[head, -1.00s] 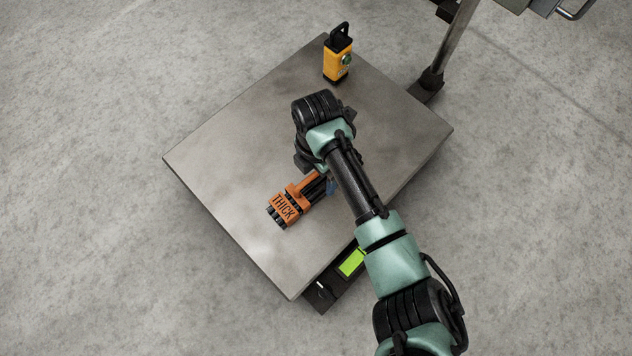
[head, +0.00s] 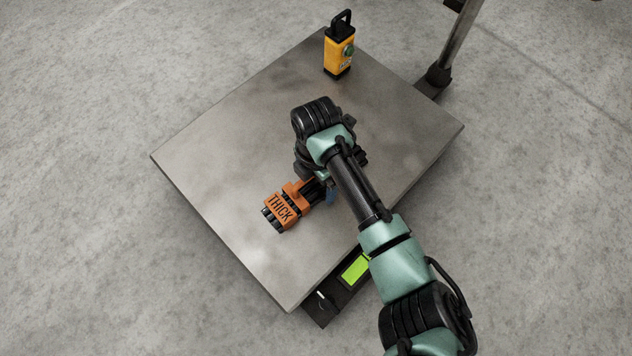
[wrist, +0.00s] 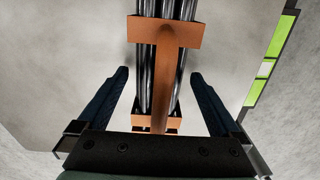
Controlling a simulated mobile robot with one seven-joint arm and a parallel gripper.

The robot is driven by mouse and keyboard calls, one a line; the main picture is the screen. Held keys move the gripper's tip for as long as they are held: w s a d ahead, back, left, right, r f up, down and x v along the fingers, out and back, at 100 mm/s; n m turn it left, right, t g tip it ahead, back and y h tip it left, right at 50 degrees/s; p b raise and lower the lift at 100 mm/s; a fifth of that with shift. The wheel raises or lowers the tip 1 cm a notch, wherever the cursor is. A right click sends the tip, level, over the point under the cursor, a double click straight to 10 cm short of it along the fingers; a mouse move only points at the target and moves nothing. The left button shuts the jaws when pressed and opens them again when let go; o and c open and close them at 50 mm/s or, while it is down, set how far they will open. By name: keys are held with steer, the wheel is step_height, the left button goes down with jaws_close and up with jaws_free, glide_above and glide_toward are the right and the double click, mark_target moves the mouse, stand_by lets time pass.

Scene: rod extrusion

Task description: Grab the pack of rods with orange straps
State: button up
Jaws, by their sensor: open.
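The pack of dark rods with orange straps (head: 280,207) lies on the metal platform, left of and partly under my arm in the head view. One strap reads "THICK". In the wrist view the pack (wrist: 167,33) runs up the middle, with an orange handle bar joining two straps. My gripper (wrist: 160,85) is open, with one dark blue finger on each side of the pack and a gap visible on both sides. In the head view my wrist hides most of the gripper; a bit of blue finger (head: 331,195) shows beside the rods' far end.
The pack rests on a square grey platform (head: 215,150) with a green display (head: 356,268) at its front edge. A yellow device with a black handle (head: 339,55) stands at the far corner. A metal post (head: 455,45) rises at the right. Bare platform lies left of the pack.

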jaws_close()
steer(key=shift+r, duration=0.1)
